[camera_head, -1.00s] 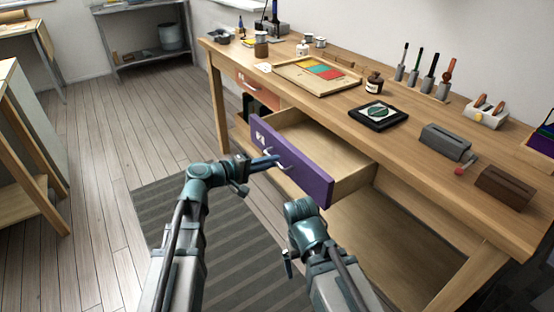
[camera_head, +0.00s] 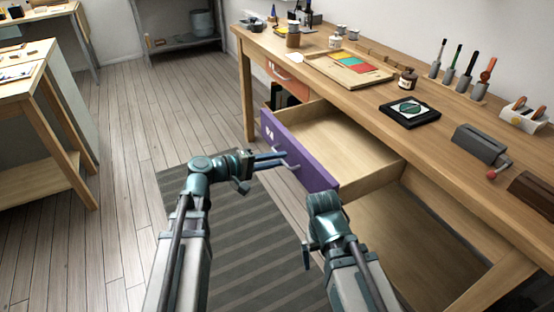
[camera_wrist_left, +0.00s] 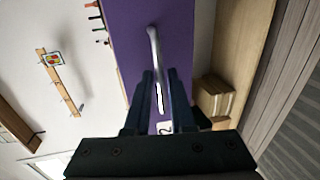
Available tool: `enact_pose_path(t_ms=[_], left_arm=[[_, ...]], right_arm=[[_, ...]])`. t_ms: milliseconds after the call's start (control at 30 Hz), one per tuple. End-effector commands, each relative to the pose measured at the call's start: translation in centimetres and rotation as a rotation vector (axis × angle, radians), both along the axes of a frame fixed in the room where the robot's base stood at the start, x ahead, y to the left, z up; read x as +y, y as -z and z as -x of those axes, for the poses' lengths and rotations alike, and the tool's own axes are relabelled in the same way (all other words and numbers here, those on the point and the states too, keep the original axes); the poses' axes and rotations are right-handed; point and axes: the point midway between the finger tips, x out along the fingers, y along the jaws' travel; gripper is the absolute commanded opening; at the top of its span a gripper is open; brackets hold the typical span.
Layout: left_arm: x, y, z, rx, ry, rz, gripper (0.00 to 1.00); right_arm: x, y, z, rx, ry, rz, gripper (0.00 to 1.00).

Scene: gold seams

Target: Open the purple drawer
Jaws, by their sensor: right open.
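The purple drawer (camera_head: 295,155) is pulled well out of the workbench, and its wooden inside shows empty. A pale bar handle (camera_wrist_left: 154,50) runs across its front in the left wrist view. My left gripper (camera_head: 281,158) is at the handle, with a finger on each side of the bar, and looks shut on it. In the left wrist view its two fingers (camera_wrist_left: 160,88) straddle the bar. My right gripper (camera_head: 312,250) is low in front of the drawer's right end, apart from it, open and empty.
The bench top (camera_head: 350,105) carries a tray with coloured pieces (camera_head: 350,68), a black framed piece (camera_head: 410,111) and upright tools in holders. A striped mat (camera_head: 255,265) lies on the floor. Another table (camera_head: 40,90) stands at the left. The floor between is free.

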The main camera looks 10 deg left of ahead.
Motion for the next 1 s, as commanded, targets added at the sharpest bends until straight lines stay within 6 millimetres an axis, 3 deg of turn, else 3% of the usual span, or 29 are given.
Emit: enact_pose_path(t_ms=[100,467,1000], left_arm=[[0.0,0.0,0.0,0.0,0.0,0.0,0.41],[0.5,-0.2,0.4,0.0,-0.003,0.001,0.41],[8.8,-2.5,6.4,0.0,-0.004,0.001,0.41]], right_arm=[[0.0,0.0,0.0,0.0,0.0,0.0,1.0],[0.0,-0.2,0.0,0.0,0.0,0.0,1.0],[0.1,-2.4,0.0,0.001,0.001,-0.004,1.0]])
